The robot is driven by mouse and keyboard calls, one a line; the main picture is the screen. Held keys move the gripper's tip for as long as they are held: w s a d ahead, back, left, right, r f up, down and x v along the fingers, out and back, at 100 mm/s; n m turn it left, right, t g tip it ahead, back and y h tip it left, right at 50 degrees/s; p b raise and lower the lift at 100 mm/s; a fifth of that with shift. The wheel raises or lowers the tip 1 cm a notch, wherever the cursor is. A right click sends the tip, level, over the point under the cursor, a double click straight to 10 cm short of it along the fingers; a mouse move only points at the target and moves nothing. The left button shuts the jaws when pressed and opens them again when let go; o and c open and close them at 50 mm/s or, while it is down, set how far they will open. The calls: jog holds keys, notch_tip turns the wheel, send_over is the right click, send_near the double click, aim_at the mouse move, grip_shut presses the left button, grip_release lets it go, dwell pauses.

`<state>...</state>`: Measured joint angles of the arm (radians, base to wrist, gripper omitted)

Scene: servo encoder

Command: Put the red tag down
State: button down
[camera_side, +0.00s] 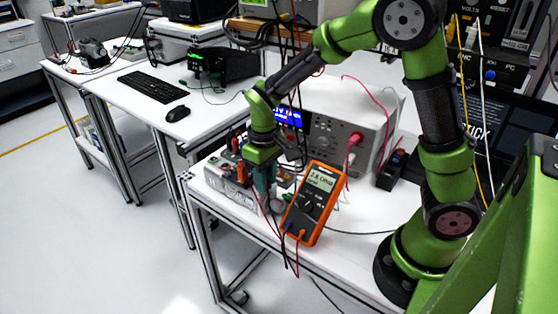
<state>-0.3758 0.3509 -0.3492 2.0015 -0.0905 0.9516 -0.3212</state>
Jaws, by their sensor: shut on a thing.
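My green arm reaches over the near white bench from the right. My gripper (264,188) points down above the bench's left part, just left of an orange multimeter (313,203). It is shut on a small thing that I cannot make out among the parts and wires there. I cannot pick out the red tag with certainty. Small red parts (241,172) show on the clutter just left of my gripper, and red leads hang close to it.
The multimeter leans upright with leads at its base. A white bench instrument (350,125) stands behind it, and a small black box (391,169) to its right. The near bench (350,262) has bare surface in front of the black box. A keyboard (152,86) lies on the far bench.

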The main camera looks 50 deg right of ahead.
jog(key=shift+f, duration=0.15)
jog(key=c, duration=0.9)
grip_release()
notch_tip(320, 180, up, 11)
jog(key=s+r+m+t+y, duration=0.2)
jog(key=s+r+m+t, duration=0.2)
jog(key=s, duration=0.9)
jog(key=shift+s+a+r+t, duration=0.25)
jog(key=shift+r+t, duration=0.8)
jog(key=shift+t, duration=0.55)
